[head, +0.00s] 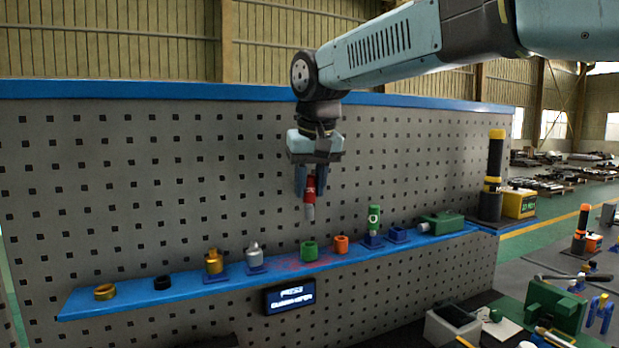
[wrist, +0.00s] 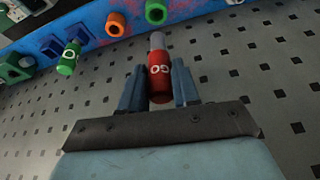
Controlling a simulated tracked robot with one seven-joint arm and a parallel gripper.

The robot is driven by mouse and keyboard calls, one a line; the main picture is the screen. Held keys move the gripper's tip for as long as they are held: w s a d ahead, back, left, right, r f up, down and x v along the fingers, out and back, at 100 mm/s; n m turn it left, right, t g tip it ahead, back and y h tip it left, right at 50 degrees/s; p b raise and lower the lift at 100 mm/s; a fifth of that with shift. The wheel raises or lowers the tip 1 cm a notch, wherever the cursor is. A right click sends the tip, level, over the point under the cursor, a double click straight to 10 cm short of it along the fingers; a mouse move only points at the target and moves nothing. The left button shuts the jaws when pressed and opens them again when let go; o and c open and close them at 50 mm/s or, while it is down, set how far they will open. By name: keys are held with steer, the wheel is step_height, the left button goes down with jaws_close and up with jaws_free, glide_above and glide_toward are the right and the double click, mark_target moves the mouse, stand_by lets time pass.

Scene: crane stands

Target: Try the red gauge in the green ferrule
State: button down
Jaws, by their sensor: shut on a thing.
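My gripper (head: 312,181) is shut on the red gauge (head: 310,188), which hangs upright with its grey tip pointing down. In the wrist view the red gauge (wrist: 159,77) sits between the blue fingers of my gripper (wrist: 159,88), and white lettering shows on it. The green ferrule (head: 308,251) stands on the blue shelf, below the gauge's tip and apart from it. Its open bore shows in the wrist view (wrist: 156,12), close to the gauge's tip in that picture.
The blue shelf (head: 130,295) also bears an orange ferrule (head: 341,244) just right of the green one, a green gauge (head: 374,220) in a blue stand, a grey piece (head: 254,255) and a brass piece (head: 213,262) to the left. A pegboard wall (head: 150,190) rises behind.

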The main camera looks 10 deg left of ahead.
mark_target(311, 213)
steer(key=shift+f, duration=2)
steer(key=shift+n+y, duration=0.5)
steer(key=shift+n, duration=1)
steer(key=shift+f, duration=1.65)
steer(key=shift+r, duration=0.1)
steer(key=shift+r, duration=3.25)
